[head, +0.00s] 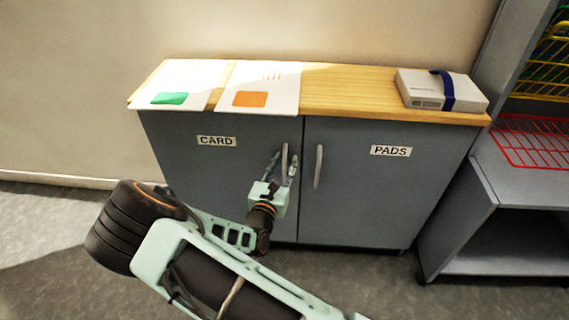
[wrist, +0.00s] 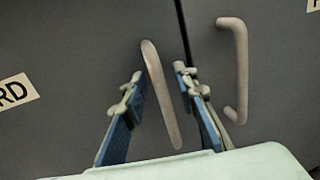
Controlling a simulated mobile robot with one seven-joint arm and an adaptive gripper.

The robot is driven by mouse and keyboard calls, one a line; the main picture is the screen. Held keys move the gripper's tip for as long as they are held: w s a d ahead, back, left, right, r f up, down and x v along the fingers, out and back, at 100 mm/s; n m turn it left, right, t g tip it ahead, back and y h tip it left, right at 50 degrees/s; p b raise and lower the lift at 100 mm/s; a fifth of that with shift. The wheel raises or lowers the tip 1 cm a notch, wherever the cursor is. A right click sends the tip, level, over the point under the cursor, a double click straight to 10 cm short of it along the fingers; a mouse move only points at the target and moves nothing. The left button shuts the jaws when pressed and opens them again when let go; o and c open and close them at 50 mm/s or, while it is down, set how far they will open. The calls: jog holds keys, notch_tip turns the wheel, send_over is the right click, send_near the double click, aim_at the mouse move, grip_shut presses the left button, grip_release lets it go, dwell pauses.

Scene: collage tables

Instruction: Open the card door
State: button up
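The card door (head: 222,180) is the left grey door of a low cabinet, marked by a white CARD label (head: 216,141). It looks shut, level with the pads door. Its upright bar handle (head: 284,160) is near the door's right edge. My gripper (head: 281,165) is at this handle, with its fingers apart, one on each side. In the wrist view the card door handle (wrist: 161,95) stands between the two open fingertips (wrist: 158,85), with gaps visible on both sides. I cannot tell how deep the fingers reach around it.
The pads door (head: 375,190) has its own handle (head: 319,166) just right of my gripper. Papers with a green patch (head: 170,98) and an orange patch (head: 249,98) and a white box (head: 440,91) lie on the wooden top. A grey shelf unit (head: 520,188) stands at the right.

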grip_shut()
